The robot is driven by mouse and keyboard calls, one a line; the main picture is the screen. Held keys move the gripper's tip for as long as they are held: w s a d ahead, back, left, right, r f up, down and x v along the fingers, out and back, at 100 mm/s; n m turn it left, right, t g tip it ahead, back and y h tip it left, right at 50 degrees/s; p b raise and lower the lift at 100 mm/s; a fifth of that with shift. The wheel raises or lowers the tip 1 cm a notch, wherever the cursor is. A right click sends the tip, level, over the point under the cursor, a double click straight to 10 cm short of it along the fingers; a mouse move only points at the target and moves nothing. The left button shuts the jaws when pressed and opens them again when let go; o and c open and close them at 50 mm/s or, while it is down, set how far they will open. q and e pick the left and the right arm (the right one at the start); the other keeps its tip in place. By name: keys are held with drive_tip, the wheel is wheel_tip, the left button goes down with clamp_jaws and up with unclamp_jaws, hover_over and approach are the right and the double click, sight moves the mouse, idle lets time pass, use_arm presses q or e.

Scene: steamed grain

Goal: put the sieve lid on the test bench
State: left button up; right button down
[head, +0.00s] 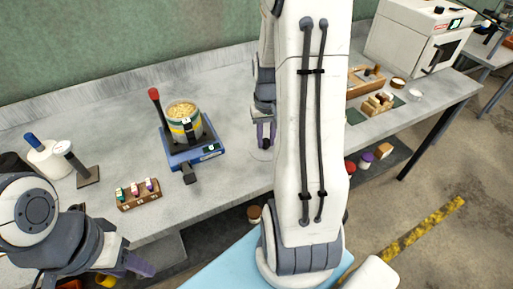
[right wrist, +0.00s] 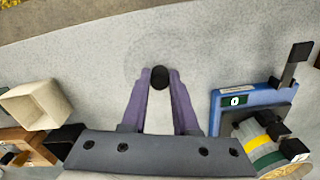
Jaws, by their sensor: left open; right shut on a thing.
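The sieve lid shows in the right wrist view as a faint see-through disc (right wrist: 185,50) with a black knob (right wrist: 160,77). My right gripper (right wrist: 160,80) is shut on that knob. In the head view the right gripper (head: 264,134) is low over the grey test bench (head: 225,185), right of the blue device, and the lid's faint rim (head: 261,154) shows below it. The lid looks flat and close to the bench; I cannot tell whether it touches. My left gripper (head: 128,270) is open and empty at the bench's front left.
A grain-filled sieve (head: 182,109) stands on the blue device (head: 190,145), which has a red-tipped lever (head: 155,95). A wooden vial rack (head: 138,194) is at the left. Wooden boxes (head: 364,80) and a white oven (head: 415,35) are at the right.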

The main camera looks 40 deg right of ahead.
sight(257, 149)
drive_tip(key=w+f, duration=0.1)
drive_tip(key=w+a+f, duration=0.1)
drive_tip(key=shift+w+a, duration=0.1)
drive_tip(key=shift+w, duration=0.2)
drive_tip(key=shift+f+p, duration=0.3)
drive_tip(key=shift+f, duration=1.65)
drive_tip(key=shift+f, duration=0.1)
drive_tip(key=c, duration=0.7)
unclamp_jaws()
